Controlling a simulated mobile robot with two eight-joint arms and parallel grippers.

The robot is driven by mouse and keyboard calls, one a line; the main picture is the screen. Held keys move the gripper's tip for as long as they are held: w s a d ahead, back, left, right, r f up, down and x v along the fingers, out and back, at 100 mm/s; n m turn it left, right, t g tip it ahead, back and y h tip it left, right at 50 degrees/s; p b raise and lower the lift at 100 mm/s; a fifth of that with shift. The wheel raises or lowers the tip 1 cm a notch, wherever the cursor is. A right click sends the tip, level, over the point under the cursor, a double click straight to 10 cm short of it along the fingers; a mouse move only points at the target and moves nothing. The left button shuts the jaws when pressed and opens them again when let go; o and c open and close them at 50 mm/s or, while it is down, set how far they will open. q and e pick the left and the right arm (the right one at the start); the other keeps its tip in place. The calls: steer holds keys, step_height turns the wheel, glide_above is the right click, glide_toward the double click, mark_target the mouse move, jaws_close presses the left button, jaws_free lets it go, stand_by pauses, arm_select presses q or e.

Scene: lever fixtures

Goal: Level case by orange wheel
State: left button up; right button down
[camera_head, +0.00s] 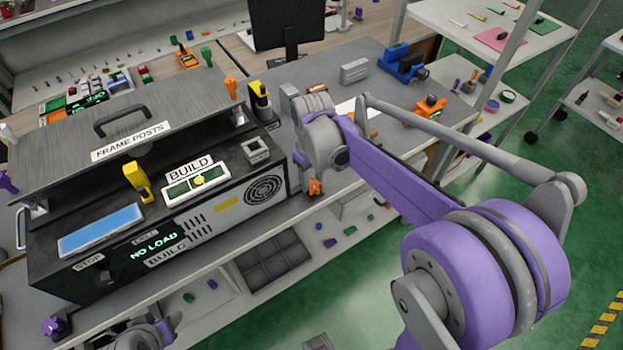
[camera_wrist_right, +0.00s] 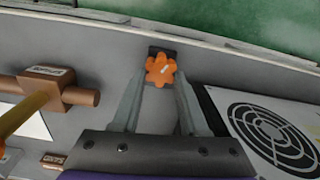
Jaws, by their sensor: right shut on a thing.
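The case (camera_head: 110,255) is a dark and grey box on the bench, with a lid marked FRAME POSTS and a display reading NO LOAD. A green level panel (camera_head: 182,187) marked BUILD has a yellow spot near its middle. The orange wheel (camera_head: 315,187) is at the case's right end near the bench's front edge. In the right wrist view the lobed orange wheel (camera_wrist_right: 158,71) has a pale mark. My right gripper (camera_wrist_right: 161,78) is shut on it, one finger at each side. In the head view my right arm partly hides this grip.
A fan grille (camera_wrist_right: 272,135) lies close beside the right gripper. A brown block with a rod (camera_wrist_right: 55,88) stands on the other side. A purple wheel (camera_head: 55,325) is at the case's front left corner. A monitor (camera_head: 285,25) stands behind.

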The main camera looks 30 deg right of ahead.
mark_target(313, 183)
steer(key=shift+d+m, duration=0.15)
steer(key=shift+m, duration=1.75)
steer(key=shift+c, duration=2.2)
jaws_free()
step_height(313, 183, up, 11)
steer(key=shift+f, duration=0.1)
steer(key=s+a+f+n+t, duration=0.1)
steer(key=s+a+f+t, duration=0.1)
steer(key=s+f, duration=0.3)
steer(key=s+a+f+t+p, duration=0.1)
steer(key=s+a+f+t, duration=0.2)
steer(key=s, duration=0.7)
steer(key=shift+s+a+f+n, duration=0.3)
steer(key=shift+a+f+n, duration=0.1)
steer(key=shift+a+f, duration=0.55)
